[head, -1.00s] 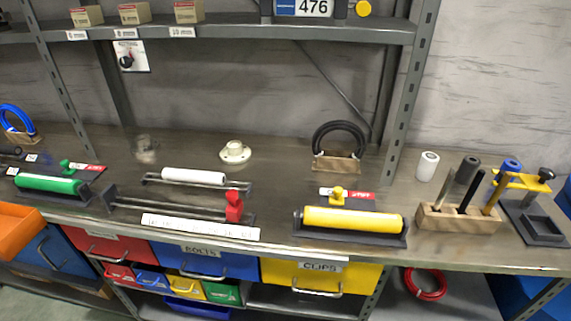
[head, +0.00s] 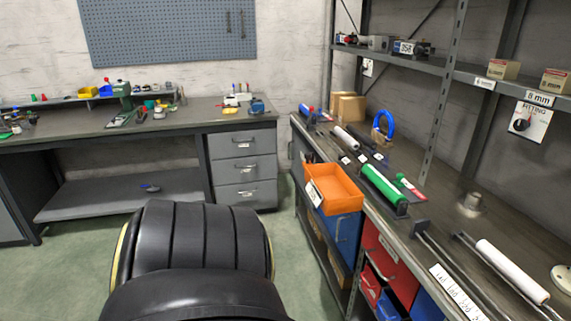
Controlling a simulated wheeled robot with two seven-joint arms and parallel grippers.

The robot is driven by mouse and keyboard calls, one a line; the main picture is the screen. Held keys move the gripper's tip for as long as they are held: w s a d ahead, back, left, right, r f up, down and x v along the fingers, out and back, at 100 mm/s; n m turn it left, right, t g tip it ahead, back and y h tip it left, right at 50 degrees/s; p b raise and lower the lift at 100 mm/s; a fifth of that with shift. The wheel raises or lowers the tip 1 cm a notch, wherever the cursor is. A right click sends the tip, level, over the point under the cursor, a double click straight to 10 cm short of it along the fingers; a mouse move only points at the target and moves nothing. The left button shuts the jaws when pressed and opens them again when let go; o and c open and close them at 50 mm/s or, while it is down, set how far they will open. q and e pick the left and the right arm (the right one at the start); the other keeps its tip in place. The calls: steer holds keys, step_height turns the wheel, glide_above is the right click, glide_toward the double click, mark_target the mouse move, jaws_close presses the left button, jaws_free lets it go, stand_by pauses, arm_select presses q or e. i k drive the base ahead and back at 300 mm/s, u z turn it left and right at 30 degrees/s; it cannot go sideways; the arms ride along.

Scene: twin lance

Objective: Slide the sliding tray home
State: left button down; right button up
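An orange open-topped tray (head: 318,172) sticks out past the front edge of the right-hand bench. It stands above a blue drawer front (head: 340,237) and carries a white label on its near face. It looks empty. It is the only tray I see jutting out, but I cannot tell for sure that it is the sliding tray. Its rear, toward the bench, and any rails under it are not clearly visible. Neither of my grippers is in view.
On the right bench lie a green roller (head: 384,185), a white roller (head: 512,271) and a blue ring (head: 383,124). A grey drawer cabinet (head: 243,168) and bench stand at the back left. Green floor (head: 290,235) is open before the orange tray. My black arm covers the bottom left.

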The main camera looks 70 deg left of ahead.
mark_target(328, 187)
steer(key=u, duration=2.4)
steer(key=i, duration=1.4)
steer(key=z, duration=0.4)
